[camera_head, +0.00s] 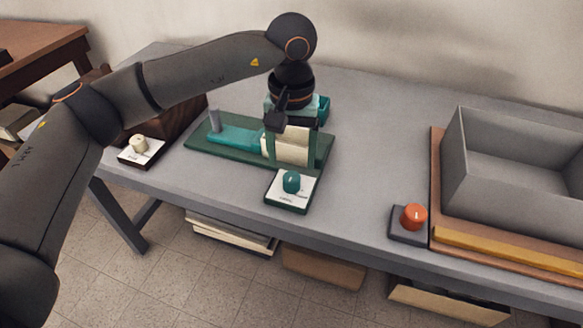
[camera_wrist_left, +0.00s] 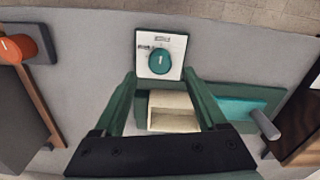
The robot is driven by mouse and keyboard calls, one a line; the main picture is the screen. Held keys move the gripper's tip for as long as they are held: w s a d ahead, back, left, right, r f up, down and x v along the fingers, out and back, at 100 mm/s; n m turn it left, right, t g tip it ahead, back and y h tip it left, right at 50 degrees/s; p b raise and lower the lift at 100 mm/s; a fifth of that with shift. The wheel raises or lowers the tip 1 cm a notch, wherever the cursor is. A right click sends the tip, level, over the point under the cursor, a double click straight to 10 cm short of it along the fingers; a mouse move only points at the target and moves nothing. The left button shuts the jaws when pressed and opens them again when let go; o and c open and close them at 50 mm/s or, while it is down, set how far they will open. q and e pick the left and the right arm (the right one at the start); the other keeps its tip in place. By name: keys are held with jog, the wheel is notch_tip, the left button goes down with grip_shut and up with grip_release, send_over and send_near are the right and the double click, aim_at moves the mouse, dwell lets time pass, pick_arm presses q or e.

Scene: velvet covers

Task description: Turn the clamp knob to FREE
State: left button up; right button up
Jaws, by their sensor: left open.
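The teal knob (camera_head: 291,182) sits on a white-faced, dark green box at the front edge of the grey table. I take it to be the clamp knob; its small labels are too blurred to read. In the left wrist view the knob (camera_wrist_left: 159,61) shows a short white mark lying roughly upright in the picture. My left gripper (camera_head: 291,150) is open and points down over the green board, behind the knob. In the left wrist view its two green fingers (camera_wrist_left: 160,76) stand apart, below the knob in the picture, with nothing held. My right gripper is out of view.
A green board (camera_head: 203,147) with a teal slide and a cream block (camera_head: 292,152) lies behind the knob. A cream knob (camera_head: 138,143) stands left. An orange knob (camera_head: 413,216) and a grey bin (camera_head: 480,206) stand right. The table between the teal and orange knobs is clear.

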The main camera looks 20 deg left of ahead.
aim_at(292, 176)
pick_arm(q)
notch_tip(292, 176, up, 6)
jog(key=shift+r+p, duration=0.25)
jog(key=shift+p, duration=0.1)
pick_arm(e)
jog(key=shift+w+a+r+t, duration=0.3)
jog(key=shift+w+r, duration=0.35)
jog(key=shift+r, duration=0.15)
